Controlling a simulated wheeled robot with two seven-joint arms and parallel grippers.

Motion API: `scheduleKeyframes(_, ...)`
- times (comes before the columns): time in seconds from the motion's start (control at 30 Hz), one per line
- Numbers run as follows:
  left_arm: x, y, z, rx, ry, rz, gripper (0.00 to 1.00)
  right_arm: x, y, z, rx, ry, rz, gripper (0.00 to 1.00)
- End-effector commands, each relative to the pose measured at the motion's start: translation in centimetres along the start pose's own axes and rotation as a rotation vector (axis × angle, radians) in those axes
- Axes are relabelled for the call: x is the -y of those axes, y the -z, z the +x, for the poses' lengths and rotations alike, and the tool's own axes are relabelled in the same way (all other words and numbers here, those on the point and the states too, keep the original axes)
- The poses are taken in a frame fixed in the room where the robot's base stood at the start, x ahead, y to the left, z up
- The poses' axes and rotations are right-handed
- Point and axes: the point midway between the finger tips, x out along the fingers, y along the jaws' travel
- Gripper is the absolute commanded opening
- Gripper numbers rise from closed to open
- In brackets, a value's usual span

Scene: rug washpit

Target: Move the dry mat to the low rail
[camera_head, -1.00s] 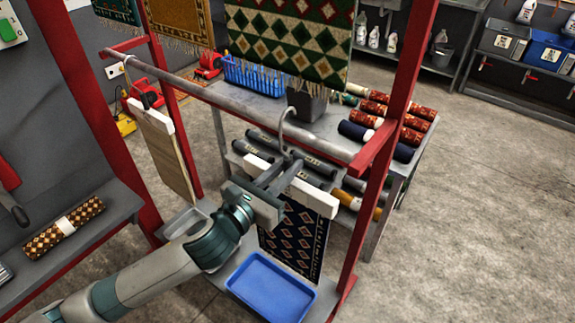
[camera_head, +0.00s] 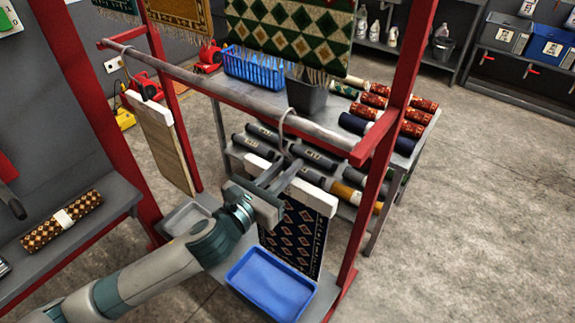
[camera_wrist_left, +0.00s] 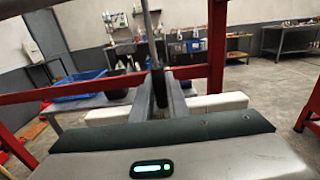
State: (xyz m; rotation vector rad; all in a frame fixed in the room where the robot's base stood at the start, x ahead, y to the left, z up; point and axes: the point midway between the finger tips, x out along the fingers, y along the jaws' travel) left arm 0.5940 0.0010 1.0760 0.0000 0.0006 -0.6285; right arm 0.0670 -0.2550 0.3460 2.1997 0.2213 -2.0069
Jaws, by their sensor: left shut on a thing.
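A dark navy patterned mat (camera_head: 297,232) hangs from a white clamp bar (camera_head: 315,196) with a metal hook (camera_head: 283,124) on top. My left gripper (camera_head: 275,176) is shut on the hook's stem, just above the bar. In the left wrist view the fingers (camera_wrist_left: 160,92) close around the stem, with the white bar (camera_wrist_left: 222,102) beyond. The hook's curved top is at the grey low rail (camera_head: 228,97); I cannot tell whether it rests on it. A beige mat (camera_head: 165,145) hangs from another white bar at the rail's left part. My right gripper is out of view.
Red posts (camera_head: 392,120) frame the rail. A blue tray (camera_head: 271,283) lies below the navy mat. A table with rolled rugs (camera_head: 372,101) and a blue basket (camera_head: 255,68) stands behind. Patterned rugs (camera_head: 298,32) hang above. Open floor (camera_head: 475,210) is at right.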

Motion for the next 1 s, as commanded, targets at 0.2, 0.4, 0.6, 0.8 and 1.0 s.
scheduleKeyframes(0.2, 0.0, -0.1, 0.0, 0.002, 0.000, 0.001, 0.21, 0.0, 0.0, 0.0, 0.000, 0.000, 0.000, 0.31)
scheduleKeyframes(0.4, 0.0, -0.1, 0.0, 0.001, 0.000, 0.000, 0.36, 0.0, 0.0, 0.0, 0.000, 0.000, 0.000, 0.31)
scheduleKeyframes(0.6, 0.0, 0.1, -0.1, -0.001, 0.000, 0.000, 0.36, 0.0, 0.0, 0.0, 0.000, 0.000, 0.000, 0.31)
scheduleKeyframes(0.8, -0.1, 0.2, -1.1, -0.002, -0.001, 0.001, 0.36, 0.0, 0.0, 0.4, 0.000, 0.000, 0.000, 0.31)
scheduleKeyframes(1.0, 0.0, 0.3, -3.7, -0.001, 0.000, 0.002, 0.36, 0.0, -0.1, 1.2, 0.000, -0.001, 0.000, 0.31)
